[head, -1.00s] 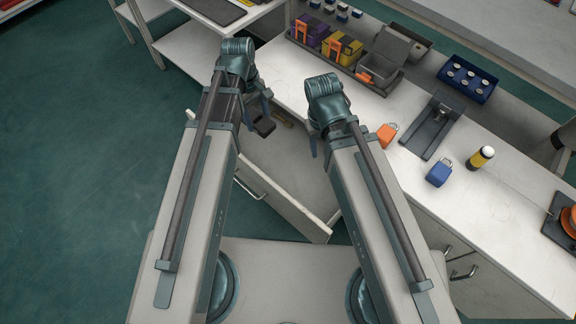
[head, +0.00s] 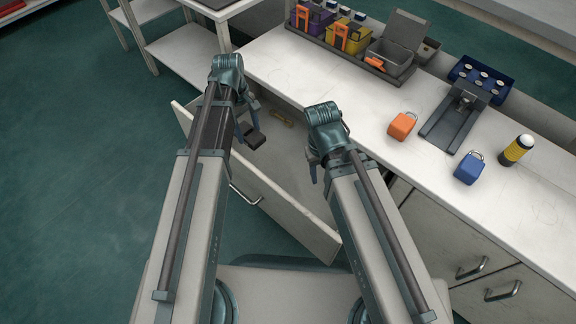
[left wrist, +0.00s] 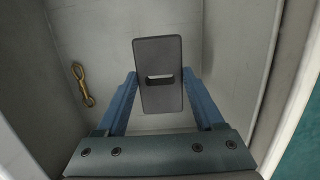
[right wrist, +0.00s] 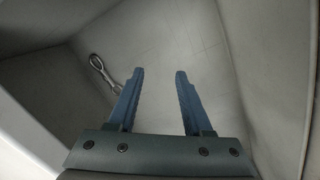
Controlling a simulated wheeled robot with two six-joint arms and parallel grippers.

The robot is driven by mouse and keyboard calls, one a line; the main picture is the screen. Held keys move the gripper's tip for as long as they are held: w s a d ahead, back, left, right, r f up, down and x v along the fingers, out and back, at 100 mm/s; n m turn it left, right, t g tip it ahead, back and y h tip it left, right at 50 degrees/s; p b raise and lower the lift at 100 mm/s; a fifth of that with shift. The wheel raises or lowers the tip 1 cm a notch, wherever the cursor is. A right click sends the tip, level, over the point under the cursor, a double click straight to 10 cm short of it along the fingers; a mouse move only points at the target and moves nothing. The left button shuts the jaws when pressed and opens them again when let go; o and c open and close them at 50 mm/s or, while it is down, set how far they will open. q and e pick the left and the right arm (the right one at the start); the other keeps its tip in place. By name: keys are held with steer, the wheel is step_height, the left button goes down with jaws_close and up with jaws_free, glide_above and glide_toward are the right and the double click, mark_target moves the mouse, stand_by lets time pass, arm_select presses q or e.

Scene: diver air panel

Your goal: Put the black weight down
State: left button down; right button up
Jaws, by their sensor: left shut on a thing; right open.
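The black weight (left wrist: 160,100) is a dark flat block with a slot, held between the blue fingers of my left gripper (left wrist: 160,90). In the head view, the weight (head: 255,138) hangs under my left gripper (head: 248,124), over the open drawer (head: 270,209). The left wrist view looks into the drawer; the gap between weight and drawer floor is hard to judge. My right gripper (right wrist: 159,74) is open and empty, also pointing into the drawer. In the head view, my right gripper (head: 318,166) is over the drawer's right part.
A brass snap hook (head: 283,118) lies in the drawer, and a silvery hook (right wrist: 104,72) shows in the right wrist view. The counter (head: 352,117) holds an orange padlock (head: 402,126), a blue padlock (head: 469,168) and a yellow-black cylinder (head: 516,150). Bare drawer floor lies between the hooks.

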arm_select(q)
steer(key=shift+f, duration=0.3)
arm_select(e)
steer(key=shift+f, duration=0.3)
arm_select(q)
step_height(320, 180, down, 6)
steer(key=b, duration=0.6)
arm_select(e)
glide_above(319, 198)
step_height(319, 198, down, 6)
steer(key=shift+a+f, duration=0.1)
steer(key=shift+a, duration=0.05)
arm_select(q)
steer(key=shift+f+b, duration=1.9)
steer(key=shift+b, duration=0.2)
arm_select(e)
steer(key=shift+f, duration=1.8)
arm_select(q)
steer(key=shift+f, duration=0.15)
arm_select(e)
steer(key=shift+f, duration=0.15)
arm_select(q)
jaws_free()
